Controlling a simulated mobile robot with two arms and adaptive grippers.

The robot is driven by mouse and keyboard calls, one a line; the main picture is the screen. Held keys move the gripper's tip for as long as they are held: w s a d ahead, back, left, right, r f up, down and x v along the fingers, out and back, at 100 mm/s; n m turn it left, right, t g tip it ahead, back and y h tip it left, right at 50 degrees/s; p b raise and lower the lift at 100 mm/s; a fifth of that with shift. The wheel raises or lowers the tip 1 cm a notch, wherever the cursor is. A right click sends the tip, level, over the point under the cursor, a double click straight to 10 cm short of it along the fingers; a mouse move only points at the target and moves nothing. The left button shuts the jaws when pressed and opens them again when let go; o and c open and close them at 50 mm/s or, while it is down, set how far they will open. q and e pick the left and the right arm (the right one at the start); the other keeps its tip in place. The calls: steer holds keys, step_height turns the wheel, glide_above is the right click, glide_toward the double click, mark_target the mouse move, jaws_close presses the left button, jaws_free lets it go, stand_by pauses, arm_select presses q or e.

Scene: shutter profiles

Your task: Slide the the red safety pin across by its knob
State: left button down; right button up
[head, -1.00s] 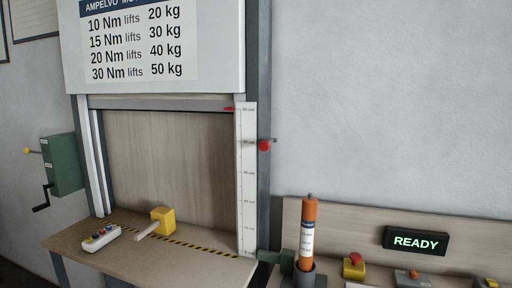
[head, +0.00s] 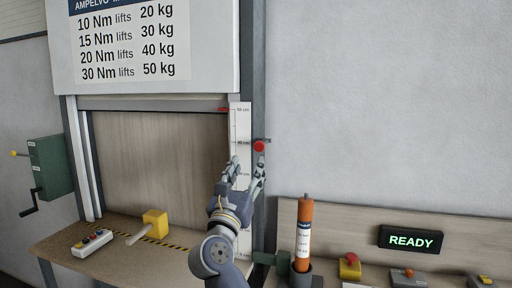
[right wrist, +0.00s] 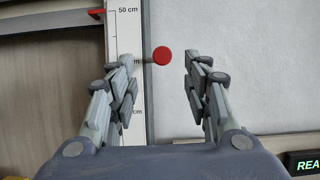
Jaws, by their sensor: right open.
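The red safety pin's round knob (head: 259,146) sits on the grey post to the right of the white height scale. It also shows in the right wrist view (right wrist: 162,56), with a short grey pin running left from it towards the scale. My right gripper (head: 248,164) is open and empty, just below and left of the knob in the head view. In the right wrist view, the knob lies between the two fingers (right wrist: 158,68), beyond their tips, and no contact shows. My left gripper is out of view.
A wooden bench (head: 66,241) holds a yellow-headed mallet (head: 155,222) and a button pendant (head: 92,243). A green crank box (head: 52,166) hangs at left. An orange cylinder (head: 304,232) stands upright at lower right, near a READY display (head: 411,240). The wall right of the post is clear.

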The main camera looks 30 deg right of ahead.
mark_target(258, 147)
steer(key=p+x, duration=0.1)
steer(key=x, duration=0.2)
steer(key=p+x, duration=0.1)
steer(key=x, duration=0.3)
steer(key=p+x, duration=0.1)
steer(key=x, duration=0.3)
steer(key=shift+d+f, duration=0.2)
steer(key=shift+f, duration=0.05)
